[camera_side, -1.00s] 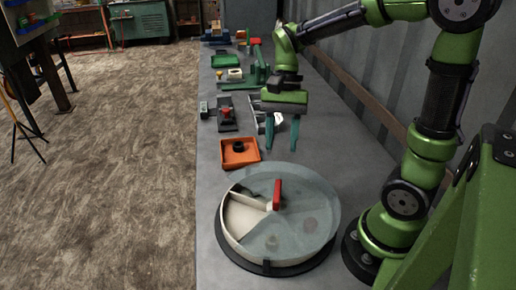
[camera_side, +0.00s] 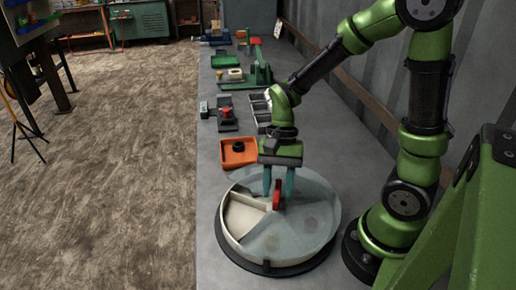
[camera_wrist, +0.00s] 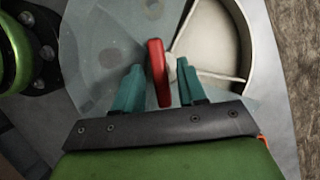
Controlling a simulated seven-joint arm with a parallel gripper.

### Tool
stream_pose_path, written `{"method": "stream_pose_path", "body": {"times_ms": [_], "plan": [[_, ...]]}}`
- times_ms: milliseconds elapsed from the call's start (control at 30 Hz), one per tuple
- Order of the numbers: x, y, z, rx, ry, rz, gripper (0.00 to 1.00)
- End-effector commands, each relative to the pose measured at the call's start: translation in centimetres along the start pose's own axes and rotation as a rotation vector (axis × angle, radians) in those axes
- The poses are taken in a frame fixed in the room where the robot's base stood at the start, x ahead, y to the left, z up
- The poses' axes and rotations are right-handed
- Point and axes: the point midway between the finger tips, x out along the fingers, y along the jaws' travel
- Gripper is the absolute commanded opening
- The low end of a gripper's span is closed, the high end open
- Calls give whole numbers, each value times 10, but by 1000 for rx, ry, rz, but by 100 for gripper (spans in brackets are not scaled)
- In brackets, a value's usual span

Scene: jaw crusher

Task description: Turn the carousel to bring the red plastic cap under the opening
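The round carousel (camera_side: 232,244) stands on the bench under a frosted see-through cover (camera_side: 300,237). The opening (camera_side: 243,216) in the cover is at the left and shows bare cream compartment floor and a divider. It also shows in the wrist view (camera_wrist: 208,48). A red handle (camera_side: 277,196) stands upright near the middle. My gripper (camera_side: 279,192) points down over the carousel, its teal fingers apart on either side of the handle. In the wrist view, gaps show between the handle (camera_wrist: 157,73) and both fingers. Faint blurred shapes lie under the cover; I cannot identify the red plastic cap.
An orange tray (camera_side: 228,163) with a dark ring in it sits just behind the carousel. Behind it are a grey device with a red knob (camera_side: 226,113), grey bins (camera_side: 258,103) and a green press (camera_side: 262,70). The bench's left edge is close to the carousel.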

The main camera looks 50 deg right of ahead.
Motion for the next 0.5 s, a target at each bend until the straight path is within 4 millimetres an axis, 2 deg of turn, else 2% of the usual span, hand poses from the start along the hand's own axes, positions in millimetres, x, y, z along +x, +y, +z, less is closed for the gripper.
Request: {"method": "stream_pose_path", "body": {"times_ms": [33, 233, 500], "plan": [[0, 0, 0, 0, 0, 0, 32], [0, 0, 0, 0, 0, 0, 1], [-1, 0, 0, 0, 0, -1, 0]]}}
